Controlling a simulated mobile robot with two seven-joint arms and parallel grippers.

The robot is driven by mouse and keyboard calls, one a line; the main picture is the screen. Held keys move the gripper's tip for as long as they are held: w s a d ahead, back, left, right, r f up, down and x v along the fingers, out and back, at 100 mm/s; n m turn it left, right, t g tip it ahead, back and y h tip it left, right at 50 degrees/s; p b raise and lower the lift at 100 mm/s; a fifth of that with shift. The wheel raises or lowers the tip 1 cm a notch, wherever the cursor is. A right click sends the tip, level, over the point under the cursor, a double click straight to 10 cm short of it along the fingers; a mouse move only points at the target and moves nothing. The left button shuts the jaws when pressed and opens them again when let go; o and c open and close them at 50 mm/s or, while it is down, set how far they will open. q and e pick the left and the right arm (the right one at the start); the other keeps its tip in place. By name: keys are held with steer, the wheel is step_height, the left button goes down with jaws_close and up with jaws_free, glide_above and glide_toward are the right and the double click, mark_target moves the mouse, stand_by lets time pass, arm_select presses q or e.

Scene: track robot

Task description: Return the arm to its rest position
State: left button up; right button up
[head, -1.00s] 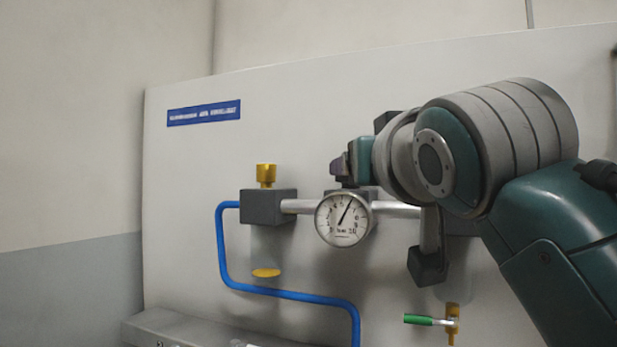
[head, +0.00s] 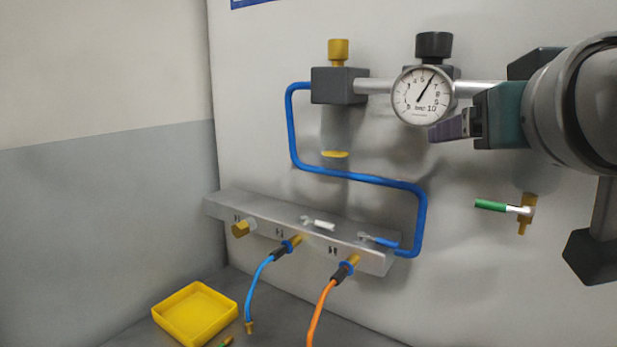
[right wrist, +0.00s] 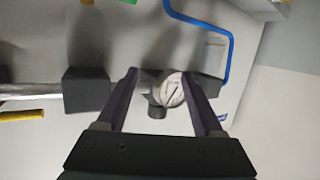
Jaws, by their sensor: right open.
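My right arm comes in from the right in the head view. Its gripper (head: 452,127) is in front of the panel, just right of and slightly below the pressure gauge (head: 421,95). In the right wrist view the two fingers (right wrist: 173,100) are spread apart with nothing held, and the gauge (right wrist: 169,90) shows between them, beyond the fingertips. I cannot tell how far the fingers are from the panel. A black knob (head: 434,46) stands above the gauge. My left gripper is in no view.
A manifold (head: 215,206) with blue and orange hoses (head: 321,311) runs along the lower panel. A yellow tray (head: 171,325) sits at lower left. A blue pipe (head: 291,128) loops left of the gauge.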

steer(key=s+d+f+n+g+y, duration=0.1)
steer(key=s+f+g, duration=0.5)
steer(key=s+f, duration=0.9)
steer(key=s+f+n+g, duration=0.2)
steer(key=s+f+g, duration=0.4)
steer(key=s+f, duration=0.5)
steer(key=w+r+p+v, duration=0.1)
steer(key=w+p+v, duration=0.2)
steer(key=p+v, duration=1.2)
steer(key=w+d+r+p+v, duration=0.1)
steer(key=w+p+v, duration=0.2)
steer(key=p+v, duration=1.1)
step_height(320, 180, up, 2)
steer(key=shift+d+t+y+p, duration=0.3)
steer(key=shift+d+y+p, duration=0.1)
steer(key=shift+d, duration=0.1)
steer(key=shift+w, duration=0.1)
